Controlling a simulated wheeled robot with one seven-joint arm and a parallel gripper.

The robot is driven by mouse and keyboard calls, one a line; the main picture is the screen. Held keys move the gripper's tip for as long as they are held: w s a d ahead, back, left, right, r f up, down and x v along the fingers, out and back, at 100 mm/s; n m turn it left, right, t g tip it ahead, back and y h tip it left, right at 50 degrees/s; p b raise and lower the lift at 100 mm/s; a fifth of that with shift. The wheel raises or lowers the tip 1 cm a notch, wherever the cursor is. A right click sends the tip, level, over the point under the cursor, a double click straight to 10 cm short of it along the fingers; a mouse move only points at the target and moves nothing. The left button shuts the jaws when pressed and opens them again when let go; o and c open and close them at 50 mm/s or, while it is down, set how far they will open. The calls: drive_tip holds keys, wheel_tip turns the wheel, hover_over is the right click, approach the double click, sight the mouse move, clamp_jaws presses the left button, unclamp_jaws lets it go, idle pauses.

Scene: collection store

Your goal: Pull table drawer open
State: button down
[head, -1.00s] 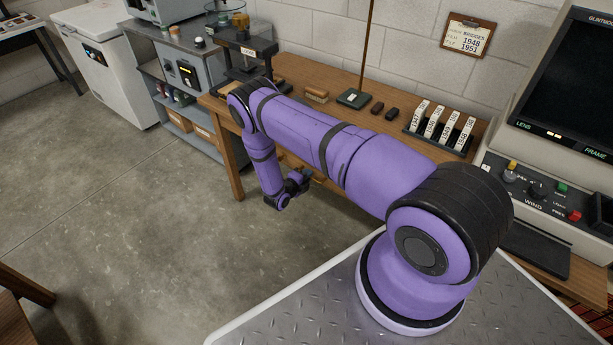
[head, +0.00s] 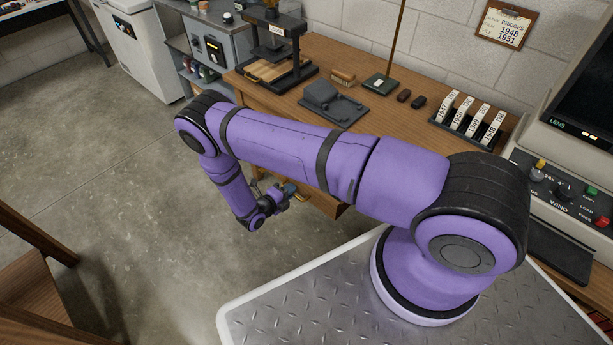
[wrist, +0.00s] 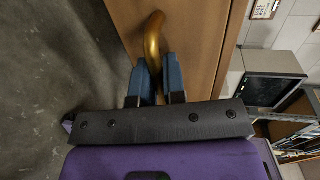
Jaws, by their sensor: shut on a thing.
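The wooden table (head: 375,115) stands along the wall in the head view. In the wrist view, the wooden drawer front (wrist: 195,40) fills the upper middle, with a curved brass handle (wrist: 153,38) on it. My gripper (wrist: 157,72) has its two blue fingers on either side of the handle and is shut on it. In the head view my gripper (head: 284,193) is low at the table's front side, below the tabletop. My arm hides most of the table's front there, so I cannot tell how far the drawer is out.
On the tabletop are a grey device (head: 330,103), a black stand (head: 275,50), a brush (head: 342,77) and a rack of labelled boxes (head: 470,118). A large reader machine (head: 570,150) stands at right. A wooden chair (head: 35,285) is at lower left. Floor (head: 130,200) between is clear.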

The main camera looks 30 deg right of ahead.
drive_tip(key=f+v, duration=0.2)
drive_tip(key=v, duration=0.7)
drive_tip(key=shift+a, duration=0.25)
drive_tip(key=c, duration=1.2)
unclamp_jaws()
drive_tip(key=v, duration=1.1)
